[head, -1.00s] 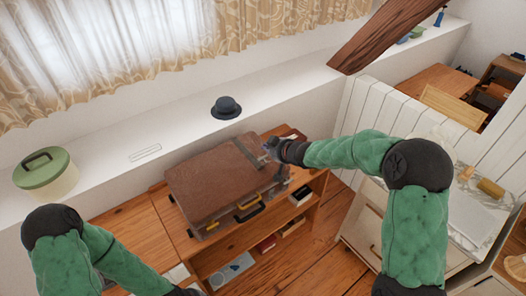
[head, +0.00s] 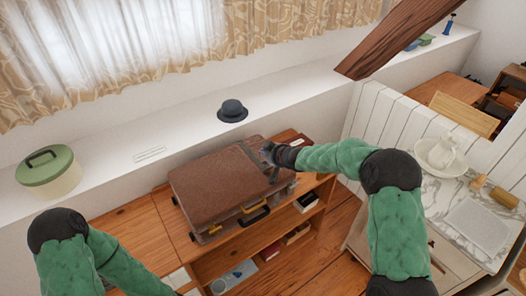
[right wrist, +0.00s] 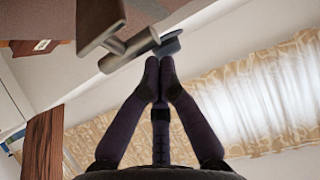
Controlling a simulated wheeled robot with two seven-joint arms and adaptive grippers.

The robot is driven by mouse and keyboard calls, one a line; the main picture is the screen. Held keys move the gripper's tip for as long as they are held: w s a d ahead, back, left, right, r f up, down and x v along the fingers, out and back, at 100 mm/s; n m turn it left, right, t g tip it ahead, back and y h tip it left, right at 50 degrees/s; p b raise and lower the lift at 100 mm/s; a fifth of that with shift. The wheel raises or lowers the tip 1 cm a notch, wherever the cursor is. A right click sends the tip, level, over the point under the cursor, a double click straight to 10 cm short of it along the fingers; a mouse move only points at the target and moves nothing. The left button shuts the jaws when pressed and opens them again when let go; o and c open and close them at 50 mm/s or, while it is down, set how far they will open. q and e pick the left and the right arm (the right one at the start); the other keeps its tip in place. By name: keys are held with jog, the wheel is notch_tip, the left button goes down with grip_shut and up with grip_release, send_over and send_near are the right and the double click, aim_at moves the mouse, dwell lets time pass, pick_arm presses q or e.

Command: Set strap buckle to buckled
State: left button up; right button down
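A brown suitcase (head: 215,185) lies flat on the wooden shelf unit, with yellow latches and a dark handle on its front. A dark strap with a buckle (head: 276,180) crosses its right end, partly hidden by my right gripper. My right gripper (head: 266,151) is over the far right part of the suitcase. In the right wrist view its fingertips (right wrist: 159,62) are together, with nothing visible between them. They are close to a grey metal bar of the buckle (right wrist: 128,46); I cannot tell whether they touch it. My left gripper is below the frame.
A dark hat (head: 232,111) and a green-lidded pot (head: 48,177) stand on the white ledge behind. A slanted wooden beam (head: 400,38) rises at the right. A marble-topped cabinet (head: 475,190) stands to the right. The shelf top left of the suitcase is clear.

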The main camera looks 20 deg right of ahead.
jog(key=shift+s+d+f, duration=0.15)
jog(key=shift+s, duration=0.25)
jog(key=shift+s+d+f, duration=0.1)
jog(key=shift+s+f, duration=0.05)
jog(key=shift+s, duration=0.25)
jog(key=shift+b, duration=0.35)
